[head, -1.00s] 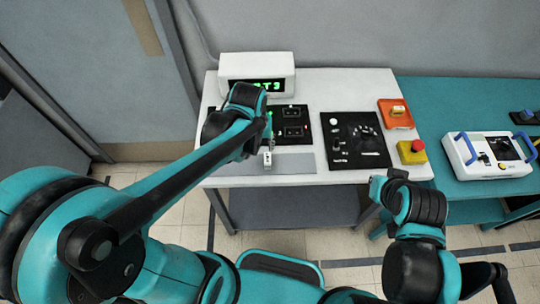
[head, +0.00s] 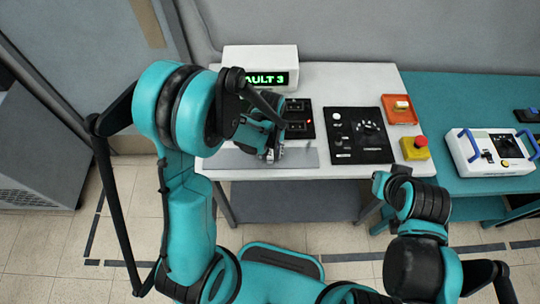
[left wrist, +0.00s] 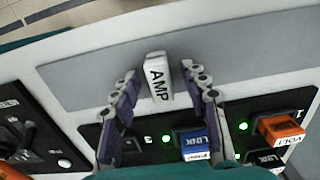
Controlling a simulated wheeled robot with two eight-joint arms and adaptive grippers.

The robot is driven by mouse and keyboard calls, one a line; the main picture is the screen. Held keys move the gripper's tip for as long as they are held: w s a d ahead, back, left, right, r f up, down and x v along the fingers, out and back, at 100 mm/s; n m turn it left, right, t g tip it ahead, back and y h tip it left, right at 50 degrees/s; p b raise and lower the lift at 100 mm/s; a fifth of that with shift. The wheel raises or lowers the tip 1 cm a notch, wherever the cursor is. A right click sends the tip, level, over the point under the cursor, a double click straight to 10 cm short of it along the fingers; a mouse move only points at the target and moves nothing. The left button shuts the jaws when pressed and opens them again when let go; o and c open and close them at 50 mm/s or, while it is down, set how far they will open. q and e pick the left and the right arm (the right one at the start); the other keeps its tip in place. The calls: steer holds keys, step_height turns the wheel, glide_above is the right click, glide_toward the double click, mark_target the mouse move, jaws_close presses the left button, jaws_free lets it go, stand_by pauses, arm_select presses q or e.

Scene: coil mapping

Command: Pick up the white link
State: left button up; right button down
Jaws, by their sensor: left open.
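The white link, a small block marked AMP (left wrist: 158,80), lies on the grey strip at the front of the white table in the left wrist view. My left gripper (left wrist: 157,70) is open, with one finger on each side of the block and visible gaps between. In the head view my left gripper (head: 273,153) is low over the grey strip and largely hides the block.
Beyond the strip (head: 232,159) are a black socket panel (head: 300,118) with blue and orange links, a display box (head: 275,56) and a black dial panel (head: 352,148). An orange tray (head: 390,119) and a yellow emergency-stop box (head: 413,152) stand at right.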

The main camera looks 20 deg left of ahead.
arm_select(q)
steer(key=shift+f, duration=0.15)
jaws_close()
